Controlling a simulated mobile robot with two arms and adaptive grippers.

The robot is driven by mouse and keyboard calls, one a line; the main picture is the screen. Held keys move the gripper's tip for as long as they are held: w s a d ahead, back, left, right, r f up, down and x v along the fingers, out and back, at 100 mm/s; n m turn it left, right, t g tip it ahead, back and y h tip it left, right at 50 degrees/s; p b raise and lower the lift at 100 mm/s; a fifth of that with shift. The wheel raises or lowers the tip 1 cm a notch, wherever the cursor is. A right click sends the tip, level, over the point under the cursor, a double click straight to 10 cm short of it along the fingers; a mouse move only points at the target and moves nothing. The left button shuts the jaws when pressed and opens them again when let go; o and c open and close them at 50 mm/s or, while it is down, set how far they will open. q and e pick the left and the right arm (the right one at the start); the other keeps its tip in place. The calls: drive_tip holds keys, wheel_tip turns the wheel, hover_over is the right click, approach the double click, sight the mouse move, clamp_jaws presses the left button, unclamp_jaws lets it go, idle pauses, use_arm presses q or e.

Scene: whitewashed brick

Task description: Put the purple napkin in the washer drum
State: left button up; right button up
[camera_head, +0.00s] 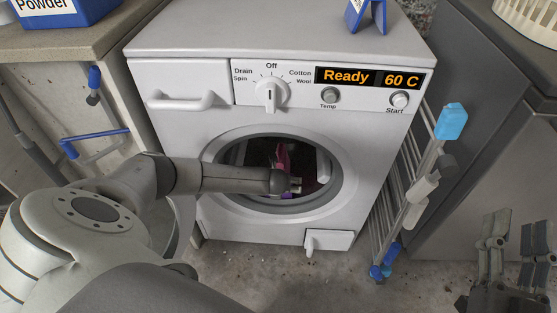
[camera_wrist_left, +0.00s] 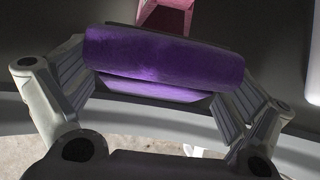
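The white washer (camera_head: 150,125) stands in the middle of the head view with its round drum opening (camera_head: 342,185) uncovered. My left arm reaches into this opening. In the left wrist view, my left gripper (camera_wrist_left: 162,80) has a finger at each end of the rolled purple napkin (camera_wrist_left: 165,58) and is shut on it. In the head view only a small purple patch of the napkin (camera_head: 287,195) shows, at the lower part of the opening; my wrist hides most of the left gripper. My right gripper (camera_head: 515,240) is open and empty at the lower right, over the floor.
A pink-red item (camera_head: 282,155) is inside the drum and shows in the left wrist view (camera_wrist_left: 165,14). A drying rack (camera_head: 405,190) leans at the washer's right side. A powder box (camera_head: 60,10) stands on the left counter. A blue stand (camera_head: 366,15) is on the washer top.

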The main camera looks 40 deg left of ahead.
use_arm(q)
drive_tip(key=shift+s, duration=0.1)
drive_tip(key=v, duration=1.2)
drive_tip(key=shift+d, duration=0.1)
idle(1.4)
